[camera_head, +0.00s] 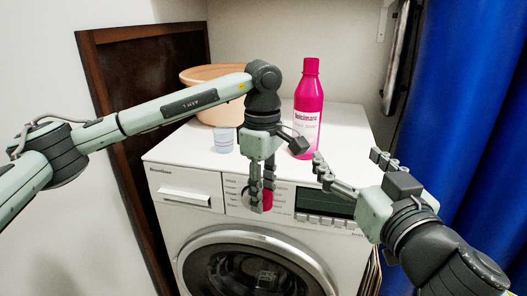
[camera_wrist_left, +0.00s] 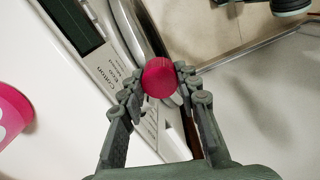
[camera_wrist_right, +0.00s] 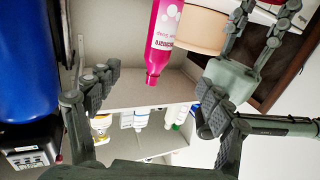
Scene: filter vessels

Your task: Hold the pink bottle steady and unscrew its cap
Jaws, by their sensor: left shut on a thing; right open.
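The pink bottle (camera_head: 308,115) stands upright on the white washing machine top, toward the right. Its narrow neck points down in the turned right wrist view (camera_wrist_right: 165,40), and part of it shows at the left edge of the left wrist view (camera_wrist_left: 12,110). My left gripper (camera_head: 262,200) points down in front of the machine's control panel. It is shut on a round pink cap (camera_wrist_left: 160,77), which is apart from the bottle. My right gripper (camera_head: 350,163) is open and empty, in front and to the right of the bottle, not touching it.
An orange basin (camera_head: 215,82) and a small clear cup (camera_head: 223,142) are on the washing machine (camera_head: 190,155), left of the bottle. Several containers (camera_wrist_right: 141,119) stand on a shelf. The machine top right of the bottle is clear.

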